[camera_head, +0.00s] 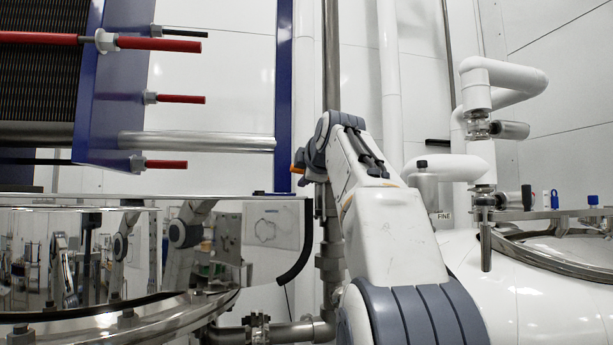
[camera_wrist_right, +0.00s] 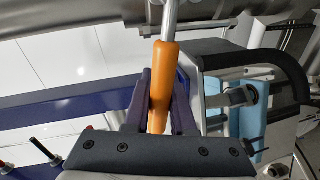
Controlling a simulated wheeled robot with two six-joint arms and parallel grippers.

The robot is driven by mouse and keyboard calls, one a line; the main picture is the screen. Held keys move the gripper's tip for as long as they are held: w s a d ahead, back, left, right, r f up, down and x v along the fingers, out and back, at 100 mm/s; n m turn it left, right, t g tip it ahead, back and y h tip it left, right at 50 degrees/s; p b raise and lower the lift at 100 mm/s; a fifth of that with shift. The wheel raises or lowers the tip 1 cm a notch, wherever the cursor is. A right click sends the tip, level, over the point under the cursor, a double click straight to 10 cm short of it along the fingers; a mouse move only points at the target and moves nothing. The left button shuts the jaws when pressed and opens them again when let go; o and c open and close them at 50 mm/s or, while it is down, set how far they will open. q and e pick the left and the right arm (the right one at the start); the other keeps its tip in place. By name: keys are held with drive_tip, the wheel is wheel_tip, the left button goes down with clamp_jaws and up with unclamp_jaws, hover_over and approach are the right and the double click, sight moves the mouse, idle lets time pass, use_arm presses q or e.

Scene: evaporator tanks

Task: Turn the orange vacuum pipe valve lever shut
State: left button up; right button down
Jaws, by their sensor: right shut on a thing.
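The orange lever (camera_wrist_right: 168,62) of the vacuum pipe valve runs up the middle of the right wrist view, on a bare metal stem (camera_wrist_right: 170,18). My right gripper (camera_wrist_right: 163,92) is shut on it, with one dark finger on each side of the orange sleeve. In the head view a small orange bit of the lever (camera_head: 297,171) shows just left of my right arm's wrist. The arm hides the fingers and most of the valve there. My left gripper is in neither view.
A blue-framed plate unit (camera_head: 105,85) with red-ended rods stands at the upper left. A shiny steel tank (camera_head: 80,255) is at the lower left, with a black-edged panel. White pipes (camera_head: 482,95) and a white tank (camera_head: 530,275) stand at the right.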

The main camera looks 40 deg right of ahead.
drive_tip(key=shift+f+n+b, duration=0.55)
drive_tip(key=shift+f+n, duration=0.25)
drive_tip(key=shift+f, duration=0.15)
drive_tip(key=c, duration=0.8)
unclamp_jaws()
drive_tip(key=shift+o, duration=0.2)
